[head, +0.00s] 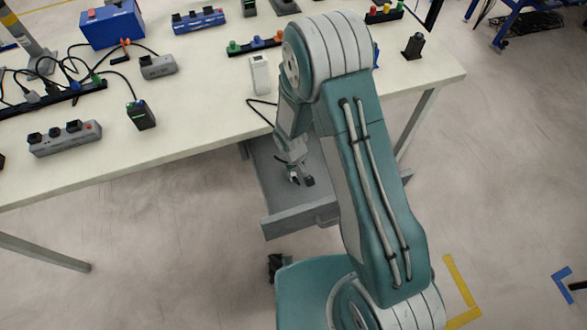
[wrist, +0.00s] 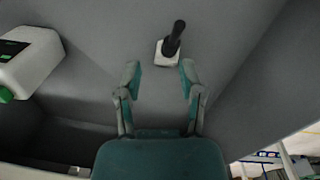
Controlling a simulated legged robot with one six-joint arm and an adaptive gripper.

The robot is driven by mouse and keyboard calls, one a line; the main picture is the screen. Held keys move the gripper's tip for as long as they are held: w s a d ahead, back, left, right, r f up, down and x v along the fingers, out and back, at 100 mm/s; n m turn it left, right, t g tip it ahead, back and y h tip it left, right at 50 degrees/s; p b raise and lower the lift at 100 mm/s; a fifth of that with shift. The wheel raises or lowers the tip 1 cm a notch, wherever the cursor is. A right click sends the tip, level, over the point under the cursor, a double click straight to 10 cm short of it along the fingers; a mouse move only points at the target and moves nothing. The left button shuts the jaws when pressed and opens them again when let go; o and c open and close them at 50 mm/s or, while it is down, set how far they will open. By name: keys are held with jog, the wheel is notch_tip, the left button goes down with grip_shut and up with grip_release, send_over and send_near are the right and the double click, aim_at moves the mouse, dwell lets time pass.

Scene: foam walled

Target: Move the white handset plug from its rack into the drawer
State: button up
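A small white plug with a black stem (wrist: 167,50) sits on the grey floor of the open drawer (head: 277,228) in the wrist view. I take it for the white handset plug. My gripper (wrist: 160,74) is open, its two teal fingers apart. The plug shows just beyond the fingertips, between them, and no finger clearly touches it. In the head view my gripper (head: 297,177) is low inside the drawer. A small dark shape (head: 309,181) beside it may be the plug's stem. I cannot tell which rack is the plug's own.
A white item with a dark panel and green cap (wrist: 30,62) is at the left in the wrist view. The table (head: 200,140) above the drawer holds power strips (head: 65,138), a blue box (head: 110,24), a white block (head: 260,74) and cables. Drawer walls surround my gripper.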

jog(key=shift+d, duration=0.15)
jog(key=shift+a+r, duration=0.2)
jog(key=shift+r, duration=0.35)
notch_tip(320, 180, up, 11)
jog(key=shift+s+a, duration=0.15)
jog(key=shift+a, duration=0.15)
notch_tip(320, 180, up, 10)
jog(key=m+t, duration=0.1)
send_over(292, 175)
jog(key=s+d, duration=0.1)
jog(key=d, duration=0.3)
jog(key=s+d+r+m+t, duration=0.1)
jog(key=s+d+r+m, duration=0.2)
jog(key=r, duration=0.5)
jog(key=s+d+r+t, duration=0.1)
jog(key=s+d+r, duration=0.2)
jog(key=s+r, duration=0.2)
jog(key=s+d+r+m+t, duration=0.1)
jog(key=s+d+r+t, duration=0.1)
jog(key=s+r, duration=0.3)
jog(key=s+d, duration=0.1)
jog(key=s, duration=0.3)
jog(key=shift+r+m+y, duration=0.2)
jog(key=shift+m+y, duration=0.1)
jog(key=shift+y, duration=0.1)
